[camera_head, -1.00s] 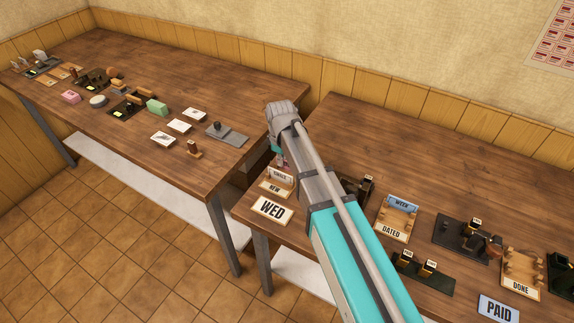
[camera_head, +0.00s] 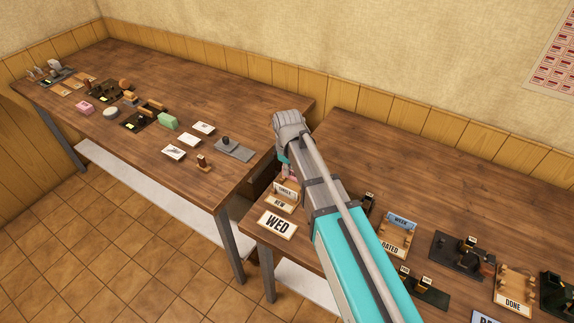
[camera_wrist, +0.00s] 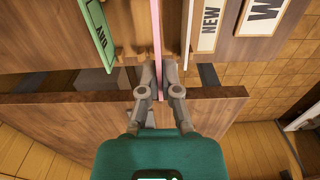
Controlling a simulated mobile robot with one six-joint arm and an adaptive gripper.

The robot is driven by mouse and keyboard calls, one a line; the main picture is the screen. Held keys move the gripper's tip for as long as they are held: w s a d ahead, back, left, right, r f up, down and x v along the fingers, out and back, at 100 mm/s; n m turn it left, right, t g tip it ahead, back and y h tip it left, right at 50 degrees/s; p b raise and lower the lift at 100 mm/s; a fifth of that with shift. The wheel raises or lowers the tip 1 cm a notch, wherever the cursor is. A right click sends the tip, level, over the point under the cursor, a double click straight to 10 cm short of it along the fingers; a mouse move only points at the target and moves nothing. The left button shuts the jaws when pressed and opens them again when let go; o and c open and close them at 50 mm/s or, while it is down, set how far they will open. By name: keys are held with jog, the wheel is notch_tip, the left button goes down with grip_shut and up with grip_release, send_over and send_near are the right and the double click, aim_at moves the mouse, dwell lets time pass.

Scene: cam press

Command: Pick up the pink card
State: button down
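The pink card (camera_wrist: 156,30) shows in the wrist view as a thin upright strip, seen nearly edge-on at the top centre. My gripper (camera_wrist: 158,68) points at it, one grey finger on each side. The fingers are close together and look shut on the card, with little gap beside it. In the head view my teal and grey arm reaches over the near corner of the right table, and my gripper is mostly hidden behind the wrist (camera_head: 290,125). Only a small bit of pink shows below it. I cannot tell if the card is clear of its support.
Right of the pink card are a NEW sign (camera_wrist: 209,25) and a WED sign (camera_wrist: 262,15). A green card (camera_wrist: 97,30) stands to its left. The right table (camera_head: 440,170) carries several stamps and sign holders. A gap separates it from the left table (camera_head: 205,80).

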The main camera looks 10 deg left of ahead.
jog(key=s+d+r+p, duration=0.3)
jog(key=s+r+p, duration=0.3)
jog(key=s, duration=0.5)
jog(key=shift+d+r, duration=0.35)
jog(key=shift+r, duration=0.15)
